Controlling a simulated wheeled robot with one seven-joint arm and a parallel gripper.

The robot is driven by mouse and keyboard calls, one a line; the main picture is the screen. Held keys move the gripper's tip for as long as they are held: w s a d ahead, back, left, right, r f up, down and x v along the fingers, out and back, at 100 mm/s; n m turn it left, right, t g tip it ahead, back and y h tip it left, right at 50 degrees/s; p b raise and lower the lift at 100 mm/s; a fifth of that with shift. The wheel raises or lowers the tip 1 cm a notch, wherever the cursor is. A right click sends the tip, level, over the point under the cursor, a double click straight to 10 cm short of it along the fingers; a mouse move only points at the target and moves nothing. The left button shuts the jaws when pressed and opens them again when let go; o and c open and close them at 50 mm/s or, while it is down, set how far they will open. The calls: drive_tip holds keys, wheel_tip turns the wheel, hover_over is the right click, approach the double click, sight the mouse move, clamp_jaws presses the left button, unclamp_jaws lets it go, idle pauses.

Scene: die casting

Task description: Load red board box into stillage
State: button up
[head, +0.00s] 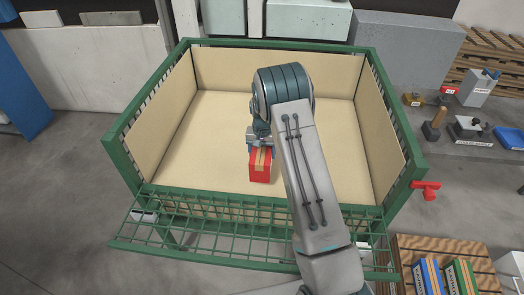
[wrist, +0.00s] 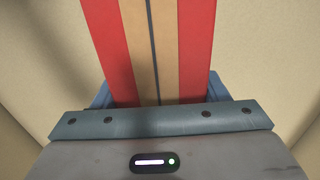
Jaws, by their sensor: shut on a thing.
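The stillage (head: 187,57) is a green steel frame box lined with tan board, its front mesh gate folded down. My gripper (head: 261,148) is inside its outline, left of centre. It is shut on the red board box (head: 260,173), which is red with a tan stripe down the middle. In the wrist view the box (wrist: 195,45) fills the top centre, between the blue fingers (wrist: 158,98). The tan lining shows on both sides of it. I cannot tell whether the underside of the box touches the stillage floor.
The stillage holds no other boxes in view. A pallet (head: 435,245) with blue and green boxes stands at lower right. A grey bench (head: 470,150) with tools and a blue tray (head: 510,137) is at right. A red clamp-like part (head: 427,189) sits by the right front corner post.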

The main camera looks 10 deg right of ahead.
drive_tip(key=shift+f+b, duration=2)
drive_tip(key=shift+f, duration=1)
drive_tip(key=shift+f+b, duration=0.5)
drive_tip(key=shift+f, duration=0.05)
drive_tip(key=o, duration=1.7)
drive_tip(key=shift+c, duration=0.2)
drive_tip(key=shift+f, duration=0.1)
wheel_tip(320, 180, up, 14)
drive_tip(key=shift+b, duration=0.65)
